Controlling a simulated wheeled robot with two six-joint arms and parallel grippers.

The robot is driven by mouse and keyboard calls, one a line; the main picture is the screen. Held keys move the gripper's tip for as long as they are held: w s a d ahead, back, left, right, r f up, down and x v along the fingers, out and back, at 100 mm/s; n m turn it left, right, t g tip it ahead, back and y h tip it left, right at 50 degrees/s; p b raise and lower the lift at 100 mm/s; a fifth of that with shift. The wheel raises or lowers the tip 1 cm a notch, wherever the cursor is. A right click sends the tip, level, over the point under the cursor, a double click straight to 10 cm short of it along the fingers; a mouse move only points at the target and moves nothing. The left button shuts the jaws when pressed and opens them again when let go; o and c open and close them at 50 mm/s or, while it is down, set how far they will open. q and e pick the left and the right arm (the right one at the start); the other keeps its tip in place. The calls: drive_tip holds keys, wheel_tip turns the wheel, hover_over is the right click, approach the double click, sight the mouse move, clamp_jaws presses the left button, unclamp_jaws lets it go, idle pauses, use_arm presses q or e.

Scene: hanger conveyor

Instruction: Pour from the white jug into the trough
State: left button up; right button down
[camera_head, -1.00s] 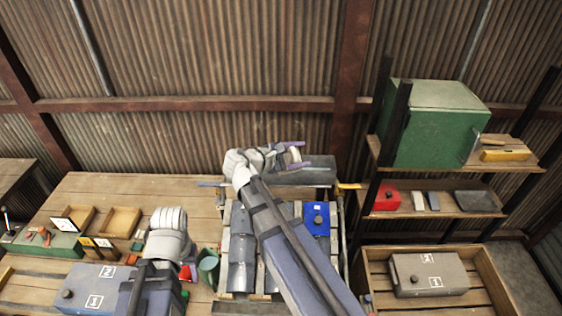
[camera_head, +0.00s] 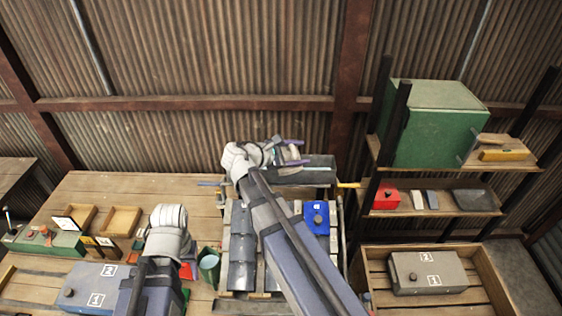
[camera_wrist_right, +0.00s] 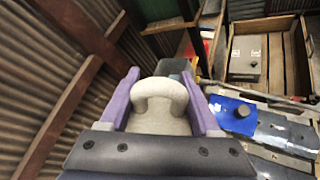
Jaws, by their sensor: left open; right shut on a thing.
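My right gripper (camera_head: 292,153) has purple fingers and is shut on the white jug (camera_head: 268,154), high at the back of the table beside and above the grey trough (camera_head: 306,175). In the right wrist view the jug's rounded handle (camera_wrist_right: 160,92) sits between the two purple fingers (camera_wrist_right: 162,108). The jug's spout and inside are hidden, and I cannot tell its exact tilt or see any flow. My left gripper (camera_head: 168,240) is open above the left part of the table; its wrist mostly hides its fingers.
A blue block with a black knob (camera_head: 316,217) sits on the grey slats (camera_head: 242,262) below my right arm. A green cup (camera_head: 208,266) stands between the arms. A shelf (camera_head: 385,212) and a wooden crate (camera_head: 489,284) stand to the right. The corrugated wall is close behind.

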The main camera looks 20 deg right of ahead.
drive_tip(key=shift+w, duration=0.1)
drive_tip(key=shift+w+n+g+p, duration=0.2)
drive_tip(key=shift+n+g+p, duration=0.1)
idle(0.3)
idle(0.4)
drive_tip(key=shift+w+n+g, duration=0.25)
drive_tip(key=shift+n+g, duration=0.05)
drive_tip(key=shift+w, duration=0.15)
idle(0.5)
drive_tip(key=shift+w+d+f+n+g, duration=0.1)
drive_tip(key=shift+w+f+n+g, duration=0.1)
drive_tip(key=shift+n+g, duration=0.25)
